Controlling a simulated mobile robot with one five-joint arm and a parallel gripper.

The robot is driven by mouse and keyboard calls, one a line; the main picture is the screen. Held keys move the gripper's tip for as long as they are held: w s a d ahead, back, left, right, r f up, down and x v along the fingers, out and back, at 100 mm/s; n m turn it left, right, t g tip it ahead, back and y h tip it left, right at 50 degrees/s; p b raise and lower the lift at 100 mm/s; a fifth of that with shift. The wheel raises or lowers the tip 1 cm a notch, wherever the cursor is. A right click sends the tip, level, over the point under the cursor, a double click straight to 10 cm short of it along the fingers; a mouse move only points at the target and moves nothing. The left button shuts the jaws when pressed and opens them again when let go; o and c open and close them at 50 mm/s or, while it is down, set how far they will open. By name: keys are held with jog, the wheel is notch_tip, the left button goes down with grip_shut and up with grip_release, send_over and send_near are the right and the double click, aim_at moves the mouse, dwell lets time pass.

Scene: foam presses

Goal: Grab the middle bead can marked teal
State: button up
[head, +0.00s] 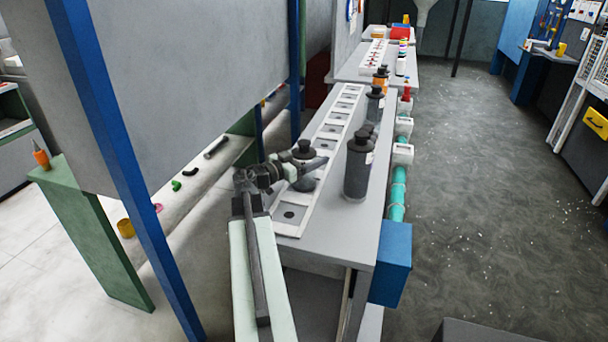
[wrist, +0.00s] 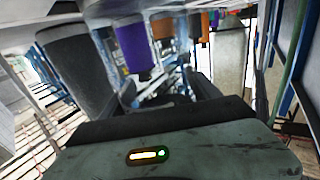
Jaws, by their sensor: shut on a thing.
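In the head view my gripper (head: 308,166) is shut around a dark grey can with a black cap (head: 304,183). The can is upright at the near end of the white slotted rack, and my fingers cover its middle. I cannot tell whether its base touches the rack. No teal mark shows on it. In the wrist view my gripper (wrist: 168,92) shows its dark fingers, but the held can is hard to make out between them. A larger dark can (head: 357,172) stands on the table to the right, apart from my gripper.
The white rack (head: 291,222) with square wells runs back along the grey table (head: 345,236). More dark cans (head: 375,108) stand farther back. The wrist view shows a purple-banded can (wrist: 134,46). A blue post (head: 115,130) and grey panel (head: 190,70) stand left. The right floor is open.

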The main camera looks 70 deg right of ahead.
grip_shut()
notch_tip(320, 180, up, 10)
jog(key=p, duration=1)
jog(key=shift+r, duration=0.25)
